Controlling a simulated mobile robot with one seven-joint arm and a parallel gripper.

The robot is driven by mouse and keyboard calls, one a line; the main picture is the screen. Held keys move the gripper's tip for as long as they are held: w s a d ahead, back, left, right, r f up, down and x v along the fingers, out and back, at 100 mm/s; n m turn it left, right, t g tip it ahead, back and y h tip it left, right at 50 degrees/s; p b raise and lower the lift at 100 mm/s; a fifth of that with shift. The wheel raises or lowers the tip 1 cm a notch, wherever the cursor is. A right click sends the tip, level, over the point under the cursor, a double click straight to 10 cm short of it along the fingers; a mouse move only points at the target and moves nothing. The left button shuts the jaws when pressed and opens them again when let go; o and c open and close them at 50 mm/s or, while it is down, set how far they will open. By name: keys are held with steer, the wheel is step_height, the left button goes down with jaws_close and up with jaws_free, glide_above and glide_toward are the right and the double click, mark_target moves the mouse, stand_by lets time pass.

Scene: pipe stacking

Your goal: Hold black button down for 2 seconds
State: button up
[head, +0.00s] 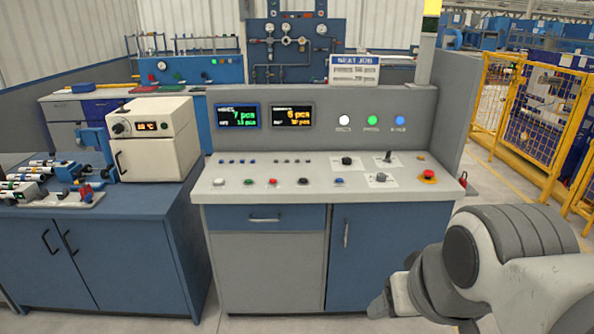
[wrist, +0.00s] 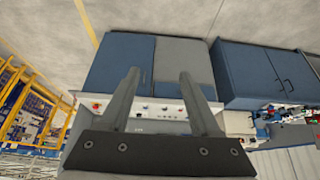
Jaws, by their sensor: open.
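The black button (head: 303,182) is on the sloped control panel (head: 215,196), in the front row between the red button (head: 272,182) and the blue button (head: 339,182). My gripper (head: 378,308) is low in front of the cabinet's right door in the head view, below the panel and apart from it. In the wrist view my gripper (wrist: 158,75) shows two spread fingers with nothing between them. The panel buttons there are upside down and too small to tell apart, and the fingers cover some of them.
A white button (head: 219,183) and a green button (head: 248,182) are left of the red one. Black knobs (head: 347,160) and a red emergency stop (head: 428,173) are on the right. A blue workbench (head: 100,250) with a white oven (head: 150,140) stands left. Yellow fencing (head: 525,110) is at right.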

jaws_close()
stand_by(1.4)
